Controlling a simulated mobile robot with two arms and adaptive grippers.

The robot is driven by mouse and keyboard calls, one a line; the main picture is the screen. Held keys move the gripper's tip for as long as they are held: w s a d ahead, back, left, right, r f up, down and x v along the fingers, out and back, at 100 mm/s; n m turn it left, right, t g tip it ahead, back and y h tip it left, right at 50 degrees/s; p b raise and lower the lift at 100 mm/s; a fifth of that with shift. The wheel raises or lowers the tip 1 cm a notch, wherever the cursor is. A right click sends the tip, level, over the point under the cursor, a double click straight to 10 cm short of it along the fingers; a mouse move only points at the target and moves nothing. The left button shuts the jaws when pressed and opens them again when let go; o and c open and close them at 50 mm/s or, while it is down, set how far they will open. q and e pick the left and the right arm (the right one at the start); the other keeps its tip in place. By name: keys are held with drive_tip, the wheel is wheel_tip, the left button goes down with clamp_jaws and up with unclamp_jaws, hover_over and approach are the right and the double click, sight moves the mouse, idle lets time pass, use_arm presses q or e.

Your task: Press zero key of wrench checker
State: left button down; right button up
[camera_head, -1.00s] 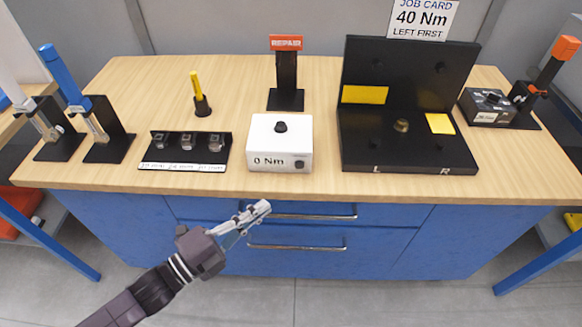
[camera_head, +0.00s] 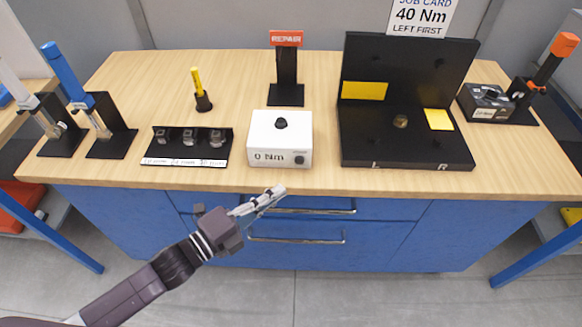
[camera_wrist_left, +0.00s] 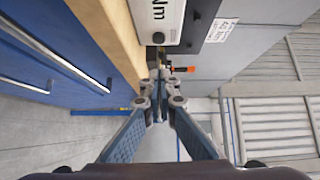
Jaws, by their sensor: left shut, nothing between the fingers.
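The wrench checker is a white box (camera_head: 265,150) near the bench's front edge, with "0 Nm" on its front. A dark round key (camera_head: 300,160) sits at the right of that front face. A dark knob (camera_head: 281,123) stands on its top. My left gripper (camera_head: 277,192) is shut and empty, just in front of the bench edge and below the checker's front, apart from it. My right gripper is not in view.
A socket rack (camera_head: 188,146) stands left of the checker. A black fixture (camera_head: 405,155) marked L and R stands right. A REPAIR stand (camera_head: 287,92) is behind. Blue and grey wrenches rest far left. Drawer handles (camera_head: 300,209) stick out below the bench edge.

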sight(303, 162)
use_arm(q)
drive_tip(key=w+d, duration=0.1)
drive_tip(key=w, duration=0.1)
drive_tip(key=w+d+p, duration=0.1)
drive_tip(key=w, duration=0.1)
drive_tip(key=w+d, duration=0.1)
drive_tip(key=w, duration=0.1)
drive_tip(key=shift+d+p, duration=0.25)
drive_tip(key=shift+p, duration=0.05)
drive_tip(key=shift+w+f, duration=0.1)
drive_tip(key=shift+w, duration=0.5)
drive_tip(key=shift+w, duration=0.1)
